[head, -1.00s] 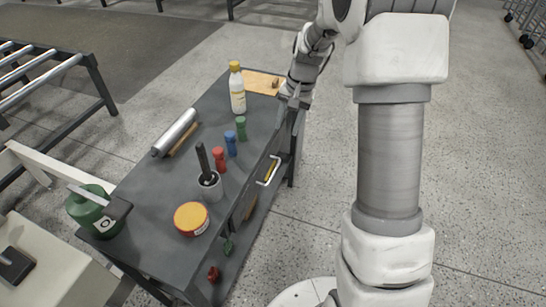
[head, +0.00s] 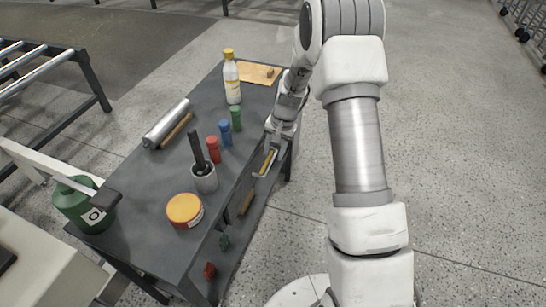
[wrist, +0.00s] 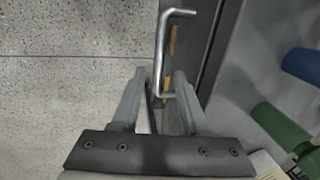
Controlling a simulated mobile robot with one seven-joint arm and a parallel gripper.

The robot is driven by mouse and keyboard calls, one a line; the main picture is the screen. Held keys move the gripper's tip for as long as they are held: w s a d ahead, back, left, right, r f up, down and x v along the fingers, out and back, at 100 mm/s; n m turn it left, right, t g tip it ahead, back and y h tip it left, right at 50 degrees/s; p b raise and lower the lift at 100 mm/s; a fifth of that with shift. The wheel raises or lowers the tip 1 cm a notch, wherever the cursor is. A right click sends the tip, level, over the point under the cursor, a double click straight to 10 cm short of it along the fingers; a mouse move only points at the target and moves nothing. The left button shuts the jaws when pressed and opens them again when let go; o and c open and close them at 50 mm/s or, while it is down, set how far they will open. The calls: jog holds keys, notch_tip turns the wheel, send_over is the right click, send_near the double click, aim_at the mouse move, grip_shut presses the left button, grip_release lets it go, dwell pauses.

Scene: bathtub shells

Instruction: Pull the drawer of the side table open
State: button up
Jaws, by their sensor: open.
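The grey side table (head: 150,185) stands left of my arm, with its drawer front on the right side. The drawer's silver bar handle (head: 263,165) sticks out from that side; it also shows in the wrist view (wrist: 159,50), with a yellow patch behind it. My gripper (head: 270,147) is at the far end of the handle, pointing down. In the wrist view my gripper (wrist: 160,78) is open, one finger on each side of the handle's near end. I cannot tell whether a finger touches it. The drawer shows no clear gap.
On the tabletop stand a white bottle (head: 232,85), green, blue and red small bottles, a grey cup (head: 204,178) and a yellow-lidded tub (head: 185,210). A metal roll (head: 167,123) lies behind them. A green jug (head: 78,203) is at the left. The floor right of the table is clear.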

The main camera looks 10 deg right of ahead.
jog(key=shift+w+a+f, duration=0.1)
jog(key=shift+a+f, duration=0.05)
jog(key=shift+f, duration=0.85)
grip_shut()
dwell(0.8)
